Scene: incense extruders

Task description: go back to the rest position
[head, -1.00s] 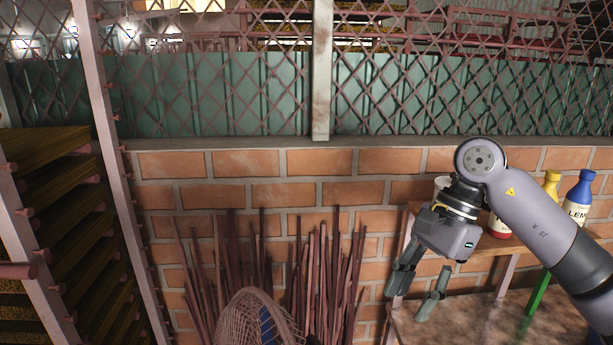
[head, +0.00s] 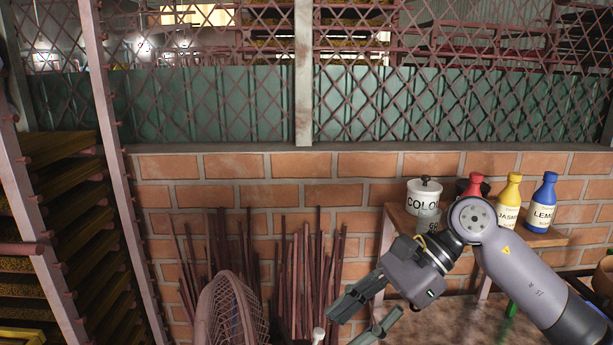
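My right gripper (head: 352,328) comes in from the right side of the head view. It points down and to the left, with its two fingers spread apart and nothing seen between them. It hangs in front of the brick wall, left of the small wooden table. The lower finger reaches close to the bottom edge of the picture. My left gripper is not in view.
On the wooden table (head: 397,213) stand a white lidded pot (head: 424,196), a red bottle (head: 474,184), a yellow bottle (head: 511,190) and a blue bottle (head: 545,196). Dark sticks (head: 297,285) and a woven basket (head: 215,320) are left of my gripper. A rack (head: 60,200) stands far left.

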